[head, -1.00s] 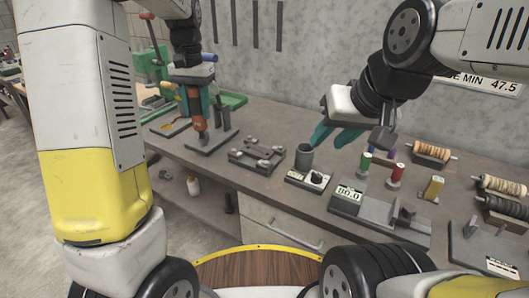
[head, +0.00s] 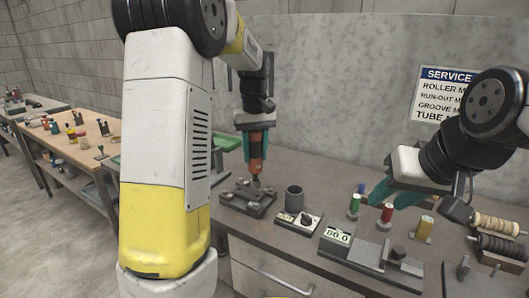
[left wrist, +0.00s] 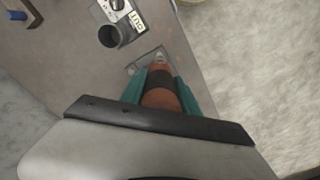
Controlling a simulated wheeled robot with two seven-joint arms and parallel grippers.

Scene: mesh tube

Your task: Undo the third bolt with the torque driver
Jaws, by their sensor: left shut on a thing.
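My left gripper (head: 257,150) is shut on the orange and black torque driver (head: 257,164) and holds it upright, tip down. The tip is over the back part of a dark square plate (head: 234,204) with several bolts on it. I cannot tell whether the tip touches a bolt. In the left wrist view the driver (left wrist: 160,93) sits between the teal fingers and hides most of the plate (left wrist: 139,64). My right gripper (head: 396,193) is open and empty above the right part of the bench.
A grey cup (head: 294,198) and a small dial box (head: 299,222) stand right of the plate. A gauge reading 80.0 (head: 340,236), red (head: 387,212) and green (head: 354,203) capped pieces and a yellow block (head: 425,228) are further right. Another bench (head: 80,150) is at the far left.

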